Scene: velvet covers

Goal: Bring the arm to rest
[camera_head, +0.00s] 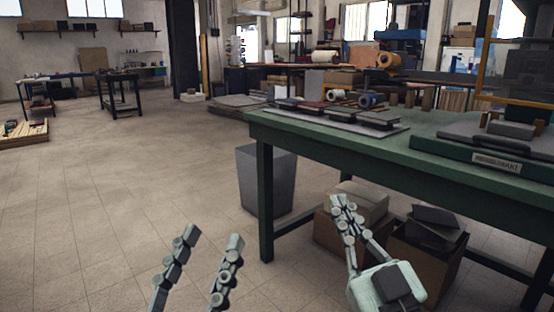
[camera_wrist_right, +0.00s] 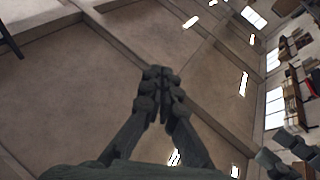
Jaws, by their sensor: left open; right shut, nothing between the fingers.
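My left gripper (camera_head: 210,240) shows at the bottom of the head view, with its two fingers apart and nothing between them. My right gripper (camera_head: 340,204) is to the right of it, in front of the boxes under the green table. Its fingers are together and hold nothing. In the right wrist view the right gripper (camera_wrist_right: 160,75) points up with its fingertips touching, against a bare brownish surface.
A green table (camera_head: 330,150) stands at the right, bearing flat dark boards and several rolls. A grey bin (camera_head: 266,182) stands beside its near left leg. Cardboard boxes (camera_head: 425,262) lie under it. The floor (camera_head: 110,190) at the left is clear.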

